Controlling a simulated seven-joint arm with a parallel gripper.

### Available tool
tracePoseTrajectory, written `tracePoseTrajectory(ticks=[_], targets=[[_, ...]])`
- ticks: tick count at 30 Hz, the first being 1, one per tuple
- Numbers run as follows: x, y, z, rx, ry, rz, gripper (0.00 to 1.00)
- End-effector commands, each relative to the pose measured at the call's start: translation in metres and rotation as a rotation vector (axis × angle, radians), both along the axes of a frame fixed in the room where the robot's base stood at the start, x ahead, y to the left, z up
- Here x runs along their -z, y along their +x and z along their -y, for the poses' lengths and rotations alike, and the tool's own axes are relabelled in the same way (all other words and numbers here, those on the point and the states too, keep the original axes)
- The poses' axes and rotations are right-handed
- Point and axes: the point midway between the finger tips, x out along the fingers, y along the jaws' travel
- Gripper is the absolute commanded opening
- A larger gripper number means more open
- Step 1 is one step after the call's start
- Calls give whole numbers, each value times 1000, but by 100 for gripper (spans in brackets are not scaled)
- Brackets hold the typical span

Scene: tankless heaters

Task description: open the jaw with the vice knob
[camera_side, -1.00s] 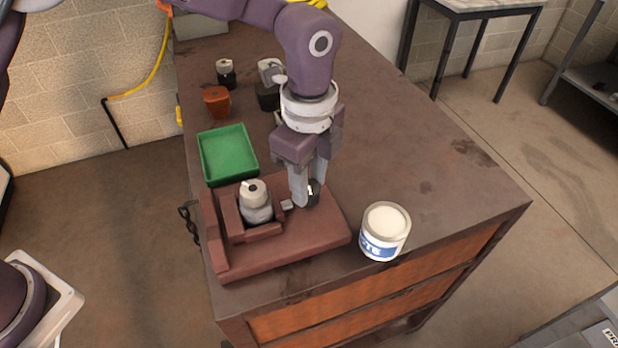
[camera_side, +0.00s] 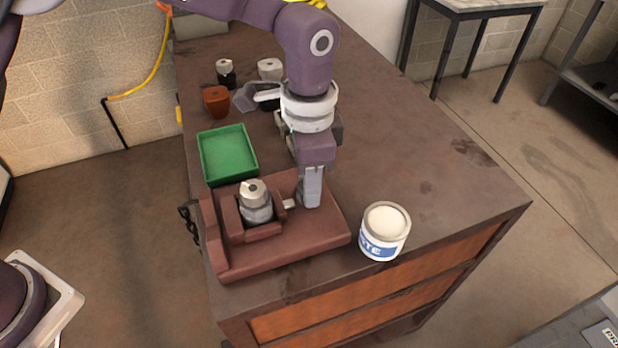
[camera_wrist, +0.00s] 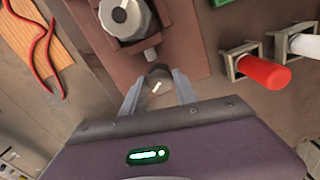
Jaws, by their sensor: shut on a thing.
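The vice (camera_side: 275,249) is a reddish-brown block on the bench's front left. A grey metal part (camera_side: 256,203) stands upright between its jaws, and shows in the wrist view (camera_wrist: 124,18). A short pale screw (camera_side: 290,204) runs from the movable jaw toward my gripper (camera_side: 311,204). The dark vice knob (camera_wrist: 158,72) with a white mark sits between my fingertips in the wrist view. My gripper points down and is shut on the knob. In the side view the fingers hide the knob.
A green tray (camera_side: 228,155) lies behind the vice. A white tub (camera_side: 384,231) stands right of the vice near the bench edge. Several small parts, including an orange one (camera_side: 216,101), stand farther back. Red pliers (camera_wrist: 42,47) lie at left in the wrist view.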

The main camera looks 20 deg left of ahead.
Motion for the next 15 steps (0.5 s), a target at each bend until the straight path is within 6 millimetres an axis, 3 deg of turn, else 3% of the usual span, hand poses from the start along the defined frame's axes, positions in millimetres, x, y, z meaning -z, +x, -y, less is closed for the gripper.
tracePoseTrajectory(ticks=[15], targets=[[-2,1,1,-482,-4,4,0]])
